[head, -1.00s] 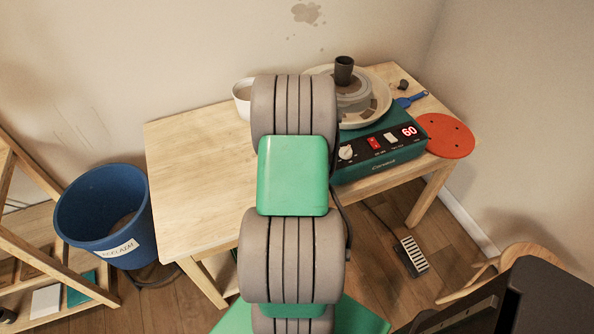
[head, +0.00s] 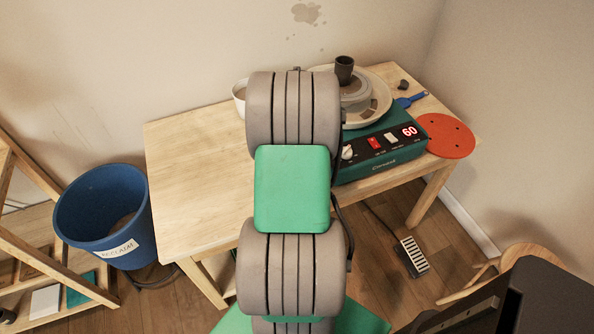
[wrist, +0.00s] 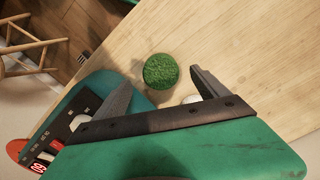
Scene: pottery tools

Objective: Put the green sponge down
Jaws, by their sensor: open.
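The green sponge (wrist: 160,71) is a round, rough-textured piece in the wrist view. It appears to rest flat on the pale wooden table (wrist: 240,50), near the teal pottery wheel. My gripper (wrist: 161,84) is open, with one dark finger on each side below the sponge in the picture. I see a gap between the sponge and each finger. In the head view my own arm hides the gripper and the sponge; the table (head: 190,160) shows there beside the arm.
The teal pottery wheel (head: 380,163) stands on the table's right part with a dark cup (head: 344,70) on it. A red disc (head: 445,136) lies to its right. A white bowl (head: 240,95) is partly behind my arm. The table's left part is clear.

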